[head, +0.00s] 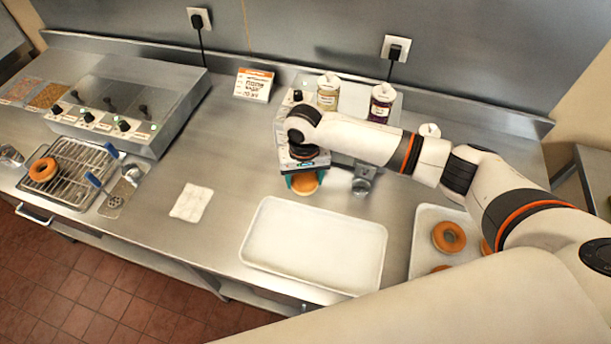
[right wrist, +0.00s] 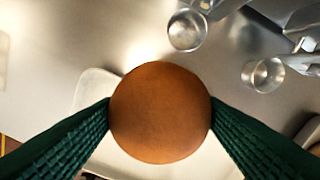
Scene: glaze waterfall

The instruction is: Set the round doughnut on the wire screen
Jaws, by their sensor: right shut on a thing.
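My right gripper (head: 304,181) is shut on a round brown doughnut without a hole (head: 304,187), held over the steel counter behind the empty white tray. In the right wrist view the round doughnut (right wrist: 160,112) sits between the two green ribbed fingers, which touch its sides. The wire screen (head: 88,164) is at the far left of the head view, well away from the gripper. A ring doughnut (head: 43,170) lies on its left part; its right part is bare. My left gripper is not in view.
The white tray (head: 315,246) at front centre is empty. Another tray (head: 424,222) at right holds ring doughnuts (head: 449,237). A white cloth (head: 191,203) lies on the counter. A blue-handled tool (head: 101,182) is beside the screen. A topping unit (head: 128,97) stands behind it. Jars (head: 382,103) stand at the back.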

